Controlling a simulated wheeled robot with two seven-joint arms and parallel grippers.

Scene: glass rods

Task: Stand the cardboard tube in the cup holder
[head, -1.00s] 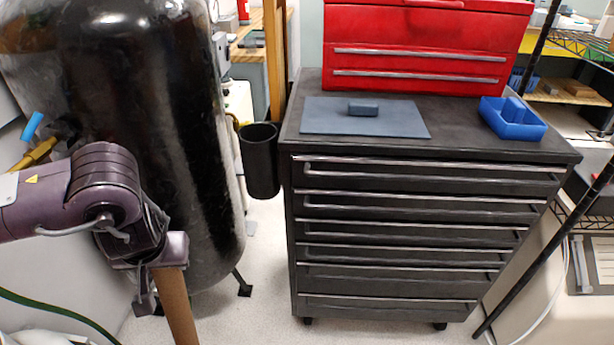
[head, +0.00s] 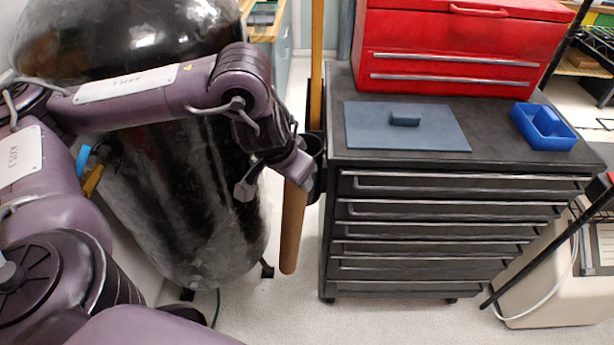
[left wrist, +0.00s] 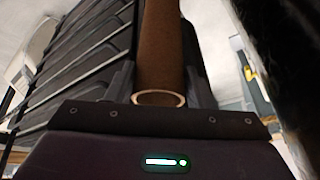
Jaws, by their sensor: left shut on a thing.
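My left gripper (head: 295,172) is shut on the brown cardboard tube (head: 292,232). The tube hangs down from the jaws in the head view, slightly tilted, its lower end free above the floor. In the left wrist view the tube (left wrist: 163,50) lies between the two fingers, its open hollow end facing the camera. The black cup holder (head: 319,178) is at the left side of the drawer cabinet, just behind and right of my left gripper, which hides part of it. The tube is outside the cup holder. My right gripper is not in view.
A large black tank (head: 205,190) stands left of the cabinet (head: 440,215). On the cabinet are a red toolbox (head: 455,45), a blue-grey mat (head: 370,128) with a small block, and a blue tray (head: 527,138). A wooden post (head: 317,60) rises behind the cup holder.

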